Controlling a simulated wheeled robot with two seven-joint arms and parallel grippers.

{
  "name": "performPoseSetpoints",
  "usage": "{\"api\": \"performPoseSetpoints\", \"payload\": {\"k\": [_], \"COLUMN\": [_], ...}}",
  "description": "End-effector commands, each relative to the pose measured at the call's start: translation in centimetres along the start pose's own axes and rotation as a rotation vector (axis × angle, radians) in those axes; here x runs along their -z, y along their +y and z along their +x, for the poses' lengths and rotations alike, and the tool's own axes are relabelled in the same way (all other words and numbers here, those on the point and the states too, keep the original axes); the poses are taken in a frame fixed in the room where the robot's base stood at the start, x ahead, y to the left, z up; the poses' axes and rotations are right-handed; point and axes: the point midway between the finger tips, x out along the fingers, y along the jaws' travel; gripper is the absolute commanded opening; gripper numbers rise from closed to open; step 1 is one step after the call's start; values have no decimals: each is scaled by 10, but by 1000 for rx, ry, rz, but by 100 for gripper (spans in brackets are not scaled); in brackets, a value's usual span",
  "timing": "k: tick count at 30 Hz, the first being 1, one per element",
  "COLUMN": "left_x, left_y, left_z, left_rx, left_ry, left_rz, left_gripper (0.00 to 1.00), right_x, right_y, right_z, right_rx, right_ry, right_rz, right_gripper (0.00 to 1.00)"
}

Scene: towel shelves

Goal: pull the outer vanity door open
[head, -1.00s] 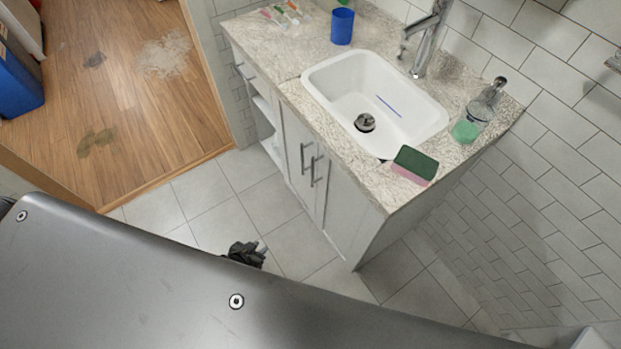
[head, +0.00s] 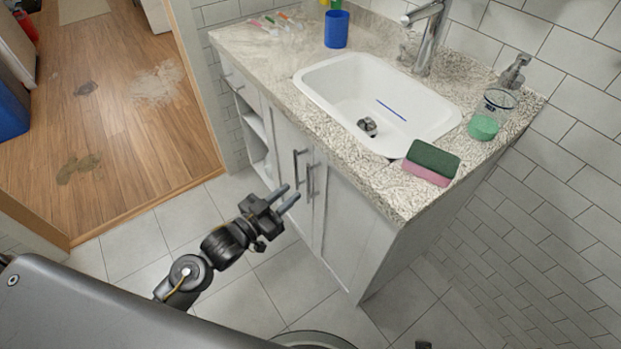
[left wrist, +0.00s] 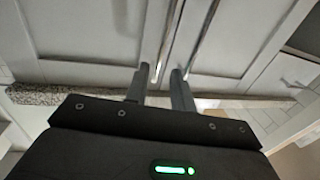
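The white vanity has two closed doors with upright metal bar handles side by side. The right-hand door (head: 352,222), toward the cabinet's end, has its handle (head: 311,181) beside that of the left-hand door (head: 285,150). My left gripper (head: 287,197) is open and empty in front of the handles, low along them. In the left wrist view the picture is turned over; the right-hand door's handle (left wrist: 170,40) appears in line with the gap between the fingers (left wrist: 160,85). The other handle (left wrist: 203,38) lies right of that gap. Contact cannot be told.
The stone countertop (head: 372,182) overhangs the doors and holds a white sink (head: 350,85), a sponge (head: 432,160), a soap bottle (head: 492,110) and a blue cup (head: 336,30). Open shelves (head: 254,125) sit left of the doors. The tiled floor (head: 250,290) before them is clear.

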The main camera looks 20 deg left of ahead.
Motion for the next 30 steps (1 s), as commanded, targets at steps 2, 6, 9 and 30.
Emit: {"api": "performPoseSetpoints", "payload": {"k": [2, 6, 9, 30], "left_x": [1, 0, 0, -1], "left_y": [-1, 0, 0, 0], "left_z": [17, 43, 58, 79], "left_rx": [2, 0, 1, 1], "left_ry": [4, 3, 1, -1], "left_rz": [-1, -1, 1, 1], "left_gripper": [24, 24, 24, 3], "right_x": [0, 1, 2, 4], "right_y": [0, 0, 0, 0], "right_z": [0, -1, -2, -4], "right_rx": [0, 0, 0, 0], "right_ry": [1, 2, 3, 5], "right_rz": [0, 0, 0, 1], "right_gripper": [75, 75, 75, 75]}}
